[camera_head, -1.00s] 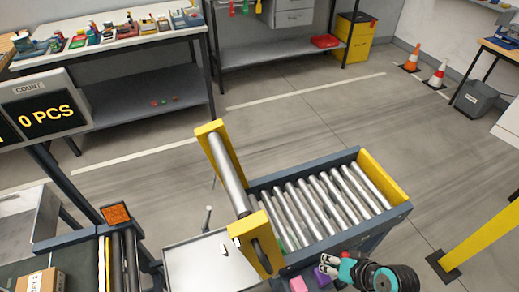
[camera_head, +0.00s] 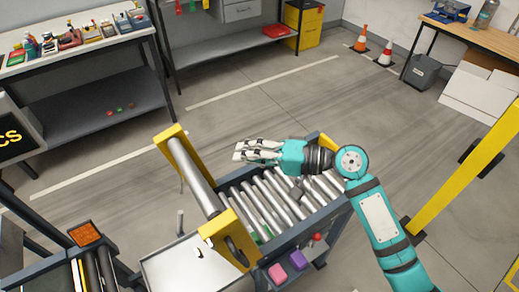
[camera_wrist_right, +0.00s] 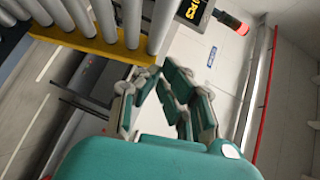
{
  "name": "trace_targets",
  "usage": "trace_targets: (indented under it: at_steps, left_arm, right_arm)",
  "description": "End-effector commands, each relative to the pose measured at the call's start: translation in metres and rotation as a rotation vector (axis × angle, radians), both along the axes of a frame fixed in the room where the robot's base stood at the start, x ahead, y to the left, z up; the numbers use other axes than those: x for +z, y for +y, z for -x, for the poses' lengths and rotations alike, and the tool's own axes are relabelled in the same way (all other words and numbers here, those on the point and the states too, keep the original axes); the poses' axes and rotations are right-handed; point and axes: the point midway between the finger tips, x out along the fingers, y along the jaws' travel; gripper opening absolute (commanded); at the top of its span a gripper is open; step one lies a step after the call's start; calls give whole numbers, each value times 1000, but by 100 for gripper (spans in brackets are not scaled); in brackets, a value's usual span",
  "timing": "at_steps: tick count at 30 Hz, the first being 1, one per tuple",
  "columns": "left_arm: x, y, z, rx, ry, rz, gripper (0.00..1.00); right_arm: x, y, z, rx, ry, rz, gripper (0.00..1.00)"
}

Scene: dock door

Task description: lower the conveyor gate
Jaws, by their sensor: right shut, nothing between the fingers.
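The conveyor gate (camera_head: 190,172) is a long grey roller between two yellow end plates. It stands raised at the left end of the roller conveyor (camera_head: 330,215). My right gripper (camera_head: 240,150) is above the conveyor's far side, to the right of the gate's far yellow plate and apart from it. Its fingers point left and are shut with nothing between them. The right wrist view shows the fingers (camera_wrist_right: 152,78) close together, with grey rollers (camera_wrist_right: 105,22) and a yellow bar (camera_wrist_right: 90,45) beyond them. My left gripper is out of view.
A metal tray (camera_head: 185,270) lies left of the conveyor's near end. Pink (camera_head: 277,273) and purple (camera_head: 298,260) blocks sit at its near side. A yellow post (camera_head: 460,190) stands at the right.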

Motion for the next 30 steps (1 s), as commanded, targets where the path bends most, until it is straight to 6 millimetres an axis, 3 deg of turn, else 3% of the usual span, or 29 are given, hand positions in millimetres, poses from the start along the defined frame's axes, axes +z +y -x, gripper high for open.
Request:
trace_targets:
  at_steps: [6,12,30]
  left_arm:
    - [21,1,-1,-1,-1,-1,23]
    - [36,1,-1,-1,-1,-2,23]
    - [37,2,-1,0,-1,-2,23]
  right_arm:
    - [-2,46,-9,1,2,-2,0]
    - [-10,67,8,-1,2,0,0]
    - [-15,75,11,-2,-5,6,0]
